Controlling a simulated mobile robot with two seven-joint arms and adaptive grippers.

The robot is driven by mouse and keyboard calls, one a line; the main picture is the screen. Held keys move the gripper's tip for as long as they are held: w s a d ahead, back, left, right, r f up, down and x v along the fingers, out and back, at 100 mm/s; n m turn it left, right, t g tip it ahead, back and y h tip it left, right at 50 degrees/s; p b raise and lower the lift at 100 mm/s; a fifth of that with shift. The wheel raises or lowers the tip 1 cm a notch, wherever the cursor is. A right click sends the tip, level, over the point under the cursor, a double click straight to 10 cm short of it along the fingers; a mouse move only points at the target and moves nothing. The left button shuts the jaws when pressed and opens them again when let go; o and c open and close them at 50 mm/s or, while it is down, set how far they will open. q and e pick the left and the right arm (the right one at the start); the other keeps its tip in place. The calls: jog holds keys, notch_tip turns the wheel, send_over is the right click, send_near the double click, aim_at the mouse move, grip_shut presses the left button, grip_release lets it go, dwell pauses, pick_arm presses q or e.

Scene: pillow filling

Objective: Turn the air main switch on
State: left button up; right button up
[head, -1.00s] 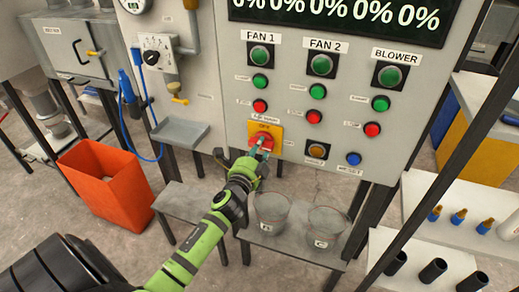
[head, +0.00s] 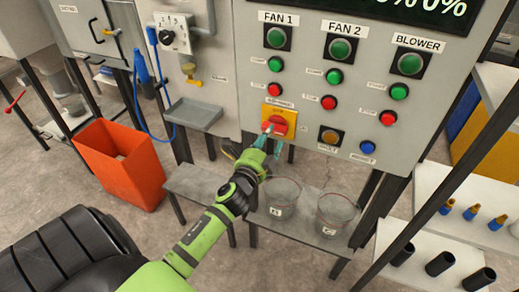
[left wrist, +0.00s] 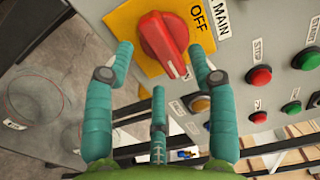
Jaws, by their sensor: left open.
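The air main switch (left wrist: 164,42) is a red rotary knob on a yellow plate (left wrist: 196,45), labelled OFF and MAIN in the left wrist view. In the head view the red knob (head: 279,123) sits low on the grey control panel. My left gripper (left wrist: 160,55) has teal fingers spread open. In the left wrist view two fingertips flank the lower part of the knob and the third finger is below it. In the head view the gripper (head: 264,140) is just below and in front of the switch. I cannot tell if the fingers touch the knob. My right gripper is not in view.
Green, red, orange and blue push buttons (head: 366,147) are close to the right of the switch. Two clear buckets (head: 283,200) stand on a low bench below. An orange bin (head: 118,165) is on the floor at left. A small grey shelf (head: 193,114) juts out left of the panel.

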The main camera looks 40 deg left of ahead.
pick_arm(q)
jog(key=v, duration=0.8)
jog(key=shift+s, duration=0.4)
jog(key=shift+d, duration=0.1)
